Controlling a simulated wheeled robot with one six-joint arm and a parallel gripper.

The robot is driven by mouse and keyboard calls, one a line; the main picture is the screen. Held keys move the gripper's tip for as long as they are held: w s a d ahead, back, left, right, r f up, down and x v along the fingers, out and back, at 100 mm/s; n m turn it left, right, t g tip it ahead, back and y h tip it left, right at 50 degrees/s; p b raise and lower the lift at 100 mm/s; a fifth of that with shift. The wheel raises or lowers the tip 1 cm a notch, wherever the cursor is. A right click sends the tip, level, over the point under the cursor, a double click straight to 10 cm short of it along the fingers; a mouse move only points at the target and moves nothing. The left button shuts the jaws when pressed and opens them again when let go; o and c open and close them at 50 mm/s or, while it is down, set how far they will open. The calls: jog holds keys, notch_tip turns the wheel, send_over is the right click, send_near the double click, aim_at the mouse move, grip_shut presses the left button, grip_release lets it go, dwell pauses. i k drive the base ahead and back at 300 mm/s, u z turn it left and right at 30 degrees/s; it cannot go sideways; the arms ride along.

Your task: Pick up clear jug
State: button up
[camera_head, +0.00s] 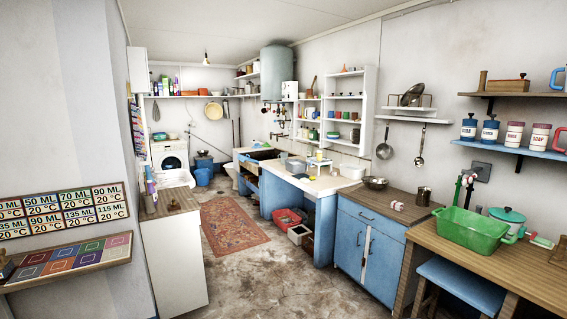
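I cannot make out a clear jug with certainty. A pale, possibly see-through container (352,171) stands at the right end of the white counter, but it is too small to tell what it is. A grey vessel (296,165) stands further left on the same counter (322,184). My gripper is not in view.
A blue cabinet (368,245) stands right of centre. A wooden bench (540,283) holds a green basin (472,229), with a blue stool (462,287) before it. A white cupboard (178,262) stands left. The stone floor (265,290) is open, with a rug (233,225) further back.

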aim_at(284, 155)
jog(key=u, duration=0.1)
jog(key=i, duration=1)
jog(key=u, duration=0.25)
jog(key=i, duration=2.4)
jog(key=u, duration=0.2)
jog(key=i, duration=4.5)
jog(key=z, duration=0.15)
